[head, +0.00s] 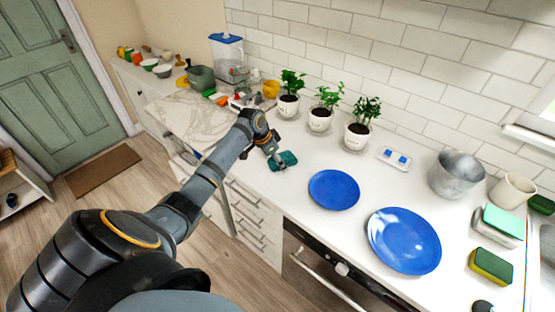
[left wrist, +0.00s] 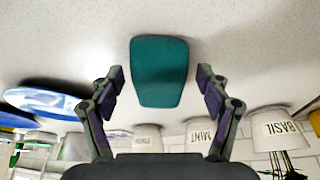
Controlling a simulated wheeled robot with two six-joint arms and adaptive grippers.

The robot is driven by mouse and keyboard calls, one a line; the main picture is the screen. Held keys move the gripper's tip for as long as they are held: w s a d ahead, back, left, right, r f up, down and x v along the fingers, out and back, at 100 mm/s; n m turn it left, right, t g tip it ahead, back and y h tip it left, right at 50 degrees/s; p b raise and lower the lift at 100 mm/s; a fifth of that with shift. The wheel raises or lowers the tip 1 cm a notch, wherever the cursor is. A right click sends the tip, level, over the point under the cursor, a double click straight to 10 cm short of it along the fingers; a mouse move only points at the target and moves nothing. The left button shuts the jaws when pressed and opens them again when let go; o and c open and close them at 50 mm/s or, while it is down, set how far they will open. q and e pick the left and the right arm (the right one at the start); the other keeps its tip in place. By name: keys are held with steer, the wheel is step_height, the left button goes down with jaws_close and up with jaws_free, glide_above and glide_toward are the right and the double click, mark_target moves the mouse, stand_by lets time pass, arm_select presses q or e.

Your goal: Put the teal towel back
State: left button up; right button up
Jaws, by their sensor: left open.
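The teal towel (head: 288,158) is a small folded dark teal piece lying on the white counter, left of the blue plates. In the left wrist view the towel (left wrist: 160,65) is in the middle, beyond and between the two fingers. My left gripper (head: 277,160) is over the towel's near side in the head view and partly covers it. In the left wrist view my left gripper (left wrist: 160,82) is open, with nothing clasped between its fingers. Whether the fingers touch the counter, I cannot tell. My right gripper does not show.
Two blue plates (head: 334,190) (head: 404,240) lie to the right of the towel. Potted herbs (head: 320,119) stand behind it along the tiled wall. A metal pot (head: 457,174), a cream mug (head: 512,190) and sponges (head: 491,266) are further right. The counter around the towel is clear.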

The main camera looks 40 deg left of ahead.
arm_select(q)
steer(key=b+v, duration=0.1)
steer(key=v, duration=1.1)
steer(key=shift+r+b, duration=0.2)
steer(key=shift+b, duration=0.1)
